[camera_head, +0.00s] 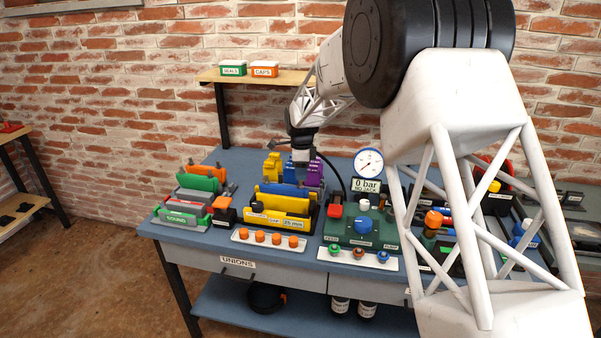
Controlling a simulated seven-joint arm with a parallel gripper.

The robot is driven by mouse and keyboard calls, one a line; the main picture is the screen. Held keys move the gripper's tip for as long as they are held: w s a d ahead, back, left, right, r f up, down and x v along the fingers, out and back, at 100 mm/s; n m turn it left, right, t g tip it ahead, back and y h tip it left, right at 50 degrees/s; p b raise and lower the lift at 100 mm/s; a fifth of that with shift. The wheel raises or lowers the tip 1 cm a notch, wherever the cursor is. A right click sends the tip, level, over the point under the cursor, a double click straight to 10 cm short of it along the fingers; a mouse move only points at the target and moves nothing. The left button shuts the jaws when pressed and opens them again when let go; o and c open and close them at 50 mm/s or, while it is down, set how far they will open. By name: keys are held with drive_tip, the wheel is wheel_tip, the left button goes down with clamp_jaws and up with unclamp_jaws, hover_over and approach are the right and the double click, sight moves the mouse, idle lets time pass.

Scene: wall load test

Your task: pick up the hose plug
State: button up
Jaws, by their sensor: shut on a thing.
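My gripper (301,156) is above the back middle of the workbench, in front of the brick wall and just over the purple and yellow blocks. It is shut on the hose plug (312,153), which is small and dark at this distance, with its outline partly hidden by the fingers. A black hose (337,172) curves from the plug down to the right, towards the green pump unit (350,226). The exact fit of the plug between the fingers cannot be made out.
Purple blocks (315,172) and yellow blocks (272,171) stand close below the gripper. A round gauge (369,163) stands to the right over a "0 bar" display (367,185). A yellow fixture (283,204) and a tray of orange caps (268,238) lie in front. A shelf (205,75) is behind.

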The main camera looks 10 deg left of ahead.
drive_tip(key=s+d, duration=0.3)
drive_tip(key=s, duration=0.3)
drive_tip(key=s+d+r, duration=0.1)
drive_tip(key=s+d, duration=0.1)
drive_tip(key=s, duration=0.5)
drive_tip(key=shift+d+r, duration=0.2)
drive_tip(key=shift+d, duration=0.2)
idle(0.3)
drive_tip(key=w+d+f, duration=0.1)
drive_tip(key=w+f, duration=0.1)
drive_tip(key=w, duration=0.5)
drive_tip(key=w+d+f, duration=0.1)
drive_tip(key=w+f, duration=0.1)
drive_tip(key=w, duration=0.6)
drive_tip(key=w+d+f, duration=0.1)
drive_tip(key=w+f, duration=0.1)
drive_tip(key=w, duration=0.5)
drive_tip(key=shift+w+d+f, duration=0.25)
drive_tip(key=shift+d+f, duration=0.05)
drive_tip(key=shift+d, duration=0.1)
wheel_tip(320, 180, down, 4)
drive_tip(key=shift+w+f, duration=0.1)
drive_tip(key=shift+w, duration=0.05)
drive_tip(key=shift+f, duration=0.4)
drive_tip(key=shift+f, duration=1.35)
